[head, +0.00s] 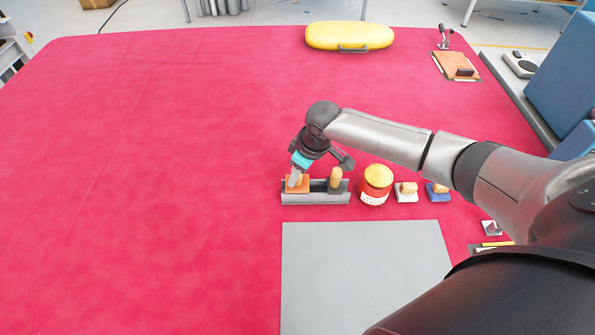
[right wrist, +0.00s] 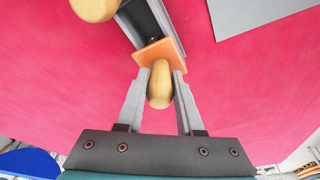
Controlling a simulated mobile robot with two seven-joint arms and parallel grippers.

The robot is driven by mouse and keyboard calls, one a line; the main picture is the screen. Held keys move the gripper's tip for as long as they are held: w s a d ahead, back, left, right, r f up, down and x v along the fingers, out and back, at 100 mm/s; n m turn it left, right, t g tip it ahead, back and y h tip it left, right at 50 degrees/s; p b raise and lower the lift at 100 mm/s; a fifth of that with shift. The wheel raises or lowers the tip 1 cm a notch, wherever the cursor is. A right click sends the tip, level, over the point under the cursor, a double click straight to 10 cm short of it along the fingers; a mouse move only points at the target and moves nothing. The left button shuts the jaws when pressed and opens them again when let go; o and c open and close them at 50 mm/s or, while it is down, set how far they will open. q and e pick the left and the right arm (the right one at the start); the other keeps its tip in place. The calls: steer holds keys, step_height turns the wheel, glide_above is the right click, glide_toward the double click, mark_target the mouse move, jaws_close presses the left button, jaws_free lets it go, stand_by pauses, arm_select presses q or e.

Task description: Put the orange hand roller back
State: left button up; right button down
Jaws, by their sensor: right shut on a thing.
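The orange hand roller (head: 297,184) shows as an orange block at the left end of a grey trough-like holder (head: 315,199). In the right wrist view its rounded wooden handle (right wrist: 160,88) sits between the two fingers, with the orange part (right wrist: 161,52) beyond. My right gripper (head: 293,180) is shut on that handle and points down at the holder. The orange part overlaps the end of the holder (right wrist: 138,22); I cannot tell whether it rests in it or hovers just above. My left gripper is not in view.
A second wooden-handled tool (head: 335,180) stands at the holder's right end. To the right are a red tub with a yellow lid (head: 375,186), a white-based tool (head: 406,193) and a blue-based tool (head: 438,193). A grey sheet (head: 360,270) lies in front. The red surface (head: 140,180) leftward is clear.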

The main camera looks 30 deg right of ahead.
steer(key=shift+f+p, duration=0.2)
steer(key=shift+p, duration=0.25)
stand_by(1.1)
steer(key=shift+f, duration=0.3)
stand_by(0.7)
steer(key=shift+c, duration=2.3)
jaws_free()
steer(key=shift+o, duration=0.2)
steer(key=o, duration=0.4)
